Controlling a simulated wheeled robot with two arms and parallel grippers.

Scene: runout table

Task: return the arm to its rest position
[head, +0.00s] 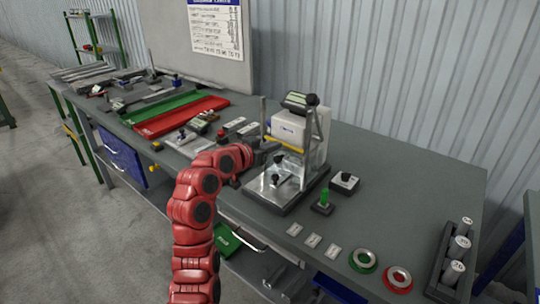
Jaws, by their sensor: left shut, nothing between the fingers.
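My left arm is red and rises from the bottom of the head view, then bends right over the front edge of the grey table (400,200). My left gripper (270,149) is shut and empty. It is in front of the white bench device (297,130), near its left side. I cannot tell whether it touches the device. My right gripper is not in view.
A green tray (165,106) and a red tray (180,118) lie to the left. A green-knobbed block (323,203), green ring (362,260), red ring (398,279) and cylinder rack (440,265) stand to the right. Bare tabletop lies behind them.

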